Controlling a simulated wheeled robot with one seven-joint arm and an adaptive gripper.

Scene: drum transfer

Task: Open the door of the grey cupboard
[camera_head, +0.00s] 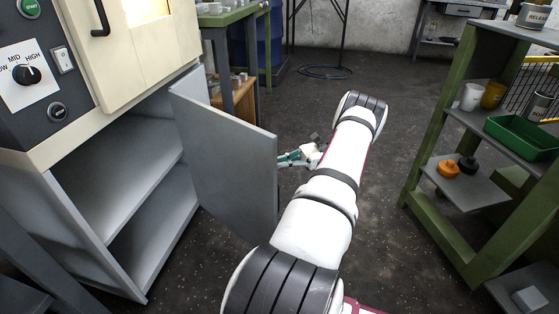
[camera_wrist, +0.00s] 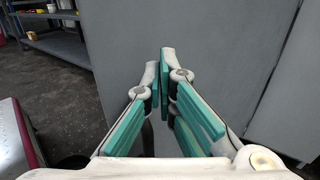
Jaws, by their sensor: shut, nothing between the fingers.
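The grey cupboard (camera_head: 122,172) stands at the left in the head view, under a control panel. Its door (camera_head: 225,165) stands wide open, swung out to the right, and the empty inside with a middle shelf (camera_head: 120,192) shows. My gripper (camera_head: 283,158) is beside the door's free edge, on its far side; the fingertips are partly hidden by the door. In the wrist view, the fingers of my gripper (camera_wrist: 162,60) are shut and empty, pointing at a grey panel (camera_wrist: 225,50) that fills most of the view. Whether they touch it, I cannot tell.
A green-framed shelf rack (camera_head: 465,130) with cups, a green tray (camera_head: 522,137) and orange and black items stands at the right. A green table (camera_head: 228,17) and blue drum (camera_head: 270,40) are at the back. The dark floor (camera_head: 400,110) between is clear.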

